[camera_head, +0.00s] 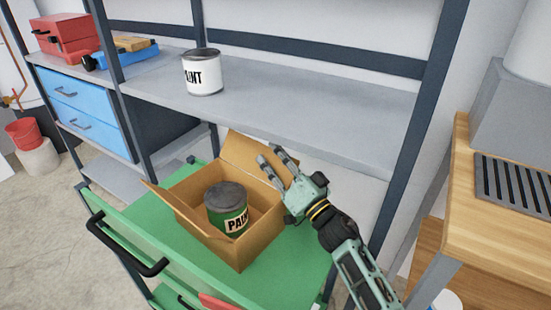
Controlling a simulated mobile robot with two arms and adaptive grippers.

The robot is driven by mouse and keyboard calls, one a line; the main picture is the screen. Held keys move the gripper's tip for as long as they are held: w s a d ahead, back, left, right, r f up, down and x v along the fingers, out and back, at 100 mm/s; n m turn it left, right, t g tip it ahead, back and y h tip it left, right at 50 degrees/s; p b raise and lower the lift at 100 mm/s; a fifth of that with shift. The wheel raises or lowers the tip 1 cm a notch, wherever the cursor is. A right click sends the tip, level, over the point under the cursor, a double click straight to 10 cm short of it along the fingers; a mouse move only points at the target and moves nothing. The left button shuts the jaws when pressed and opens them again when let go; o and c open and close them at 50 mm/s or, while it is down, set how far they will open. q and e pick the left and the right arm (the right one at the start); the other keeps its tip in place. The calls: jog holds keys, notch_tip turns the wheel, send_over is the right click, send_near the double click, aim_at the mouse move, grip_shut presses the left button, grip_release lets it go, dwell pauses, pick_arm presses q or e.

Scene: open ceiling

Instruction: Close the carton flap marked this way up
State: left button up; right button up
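An open brown cardboard carton (262,237) stands on a green cart top. A green paint can (226,208) with a grey lid is inside it. The far flap (250,153) stands up and leans outward. A left flap (164,204) also sticks up and out. No "this way up" marking is readable on either flap. My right gripper (268,155) reaches in from the right, at the right end of the far flap. Its fingers are apart, with nothing clearly held between them; whether they touch the flap is unclear. My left gripper is out of view.
The green cart (290,268) has a black handle at left. A grey shelf (275,105) behind holds a white paint can (203,72). Dark shelf posts stand close behind my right arm. A wooden workbench (495,190) is at right. Red and blue toolboxes sit at upper left.

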grip_shut()
dwell(0.4)
jog(key=shift+s+a+r+n+y, duration=0.15)
jog(key=shift+n+y, duration=0.15)
jog(key=shift+n, duration=0.3)
jog(key=shift+s+a+r+n+y, duration=0.15)
jog(key=shift+n+y, duration=0.15)
jog(key=shift+n, duration=0.3)
jog(key=shift+s+a+n+g+y, duration=0.2)
jog(key=shift+n+g+y, duration=0.1)
jog(key=shift+n, duration=0.4)
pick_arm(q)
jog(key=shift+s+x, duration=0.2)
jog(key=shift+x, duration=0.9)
pick_arm(e)
jog(key=shift+s+a+r+n+g+y, duration=0.15)
jog(key=shift+s+n+g+y, duration=0.15)
jog(key=shift+n, duration=0.45)
jog(key=shift+s+a+r+n+g+y, duration=0.1)
jog(key=shift+s+a+n+g+y, duration=0.2)
jog(key=shift+n, duration=0.4)
jog(key=shift+s+a+r+n+g+y, duration=0.1)
jog(key=shift+n+y, duration=0.3)
jog(key=shift+n, duration=0.35)
